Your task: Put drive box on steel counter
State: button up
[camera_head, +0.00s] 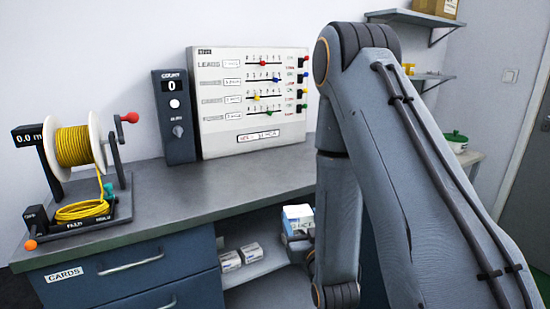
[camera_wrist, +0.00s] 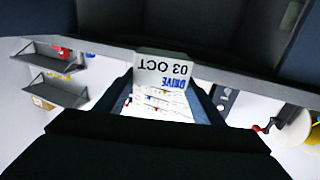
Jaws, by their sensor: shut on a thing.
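In the wrist view the drive box (camera_wrist: 164,72) shows upside-down lettering, "DRIVE" and "03 OCT". My gripper (camera_wrist: 165,92) is shut on it, with a dark finger on each side. In the head view my arm hides most of the gripper. The steel counter (camera_head: 190,190) is the grey worktop, above and behind the box in the picture.
A yellow wire spool (camera_head: 78,147) stands at the counter's left. A count unit (camera_head: 174,125) and a slider panel (camera_head: 252,140) stand at its back. The counter's middle is clear.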

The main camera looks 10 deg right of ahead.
jog(key=r+p, duration=0.2)
jog(key=shift+s+r, duration=0.35)
jog(key=w+d+r+n+y, duration=0.1)
jog(key=w+d+r+y, duration=0.1)
jog(key=w+r, duration=0.4)
jog(key=w+d+r+n+y, duration=0.2)
jog(key=w+d+r+y, duration=0.1)
jog(key=w+r, duration=0.4)
jog(key=shift+w+d+r+n+g+y+b, duration=0.3)
jog(key=shift+w+d+g, duration=0.1)
jog(key=shift+w, duration=0.15)
